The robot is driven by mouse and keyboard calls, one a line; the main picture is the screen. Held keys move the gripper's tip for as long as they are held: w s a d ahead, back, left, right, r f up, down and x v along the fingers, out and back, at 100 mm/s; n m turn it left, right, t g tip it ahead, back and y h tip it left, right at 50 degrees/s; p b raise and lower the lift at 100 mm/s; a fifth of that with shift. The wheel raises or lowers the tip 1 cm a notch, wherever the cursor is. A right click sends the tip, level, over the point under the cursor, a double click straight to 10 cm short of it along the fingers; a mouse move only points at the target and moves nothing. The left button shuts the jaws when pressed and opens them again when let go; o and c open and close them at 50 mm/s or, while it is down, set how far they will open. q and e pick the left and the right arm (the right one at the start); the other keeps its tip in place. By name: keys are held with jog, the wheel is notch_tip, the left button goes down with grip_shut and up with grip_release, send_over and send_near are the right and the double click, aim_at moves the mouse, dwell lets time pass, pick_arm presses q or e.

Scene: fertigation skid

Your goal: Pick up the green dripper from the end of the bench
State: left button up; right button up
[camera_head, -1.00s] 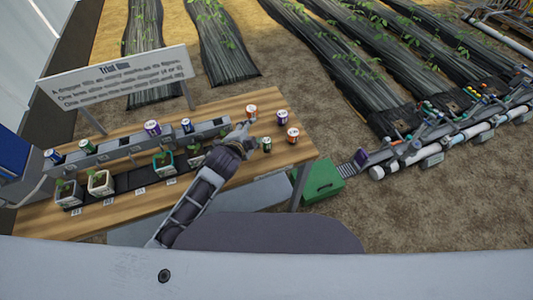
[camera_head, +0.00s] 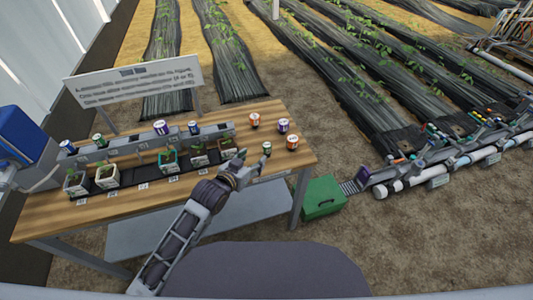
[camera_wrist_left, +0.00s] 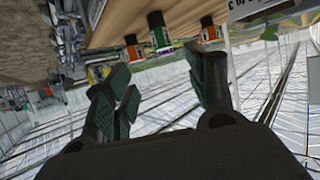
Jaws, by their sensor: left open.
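The green dripper (camera_head: 267,148) is a small upright cylinder at the right end of the wooden bench (camera_head: 60,216). My left gripper (camera_head: 246,160) is open and empty. In the head view it is just left of the green dripper and a little nearer the bench's front edge, apart from it. In the left wrist view the open fingers (camera_wrist_left: 163,80) face several small cylinders at the top, among them one with a green band (camera_wrist_left: 158,32); I cannot tell for sure which is the green dripper. My right gripper is not in view.
Orange drippers (camera_head: 254,120) (camera_head: 292,142) and a purple dripper (camera_head: 283,125) stand close to the green one. Small potted plants (camera_head: 107,176) and a grey rail (camera_head: 122,146) line the bench. A green box (camera_head: 323,196) sits on the soil beyond the bench end.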

aim_at(266, 147)
pick_arm(q)
jog(key=x, duration=0.3)
jog(key=shift+w+d+f, duration=0.1)
jog(key=shift+w, duration=0.15)
jog(key=shift+x, duration=1.2)
jog(key=shift+w+d+f, duration=0.25)
jog(key=shift+w+f, duration=0.05)
jog(key=shift+w, duration=0.3)
jog(key=shift+w+d+f, duration=0.2)
jog(key=shift+w+d, duration=0.05)
jog(key=shift+w, duration=0.25)
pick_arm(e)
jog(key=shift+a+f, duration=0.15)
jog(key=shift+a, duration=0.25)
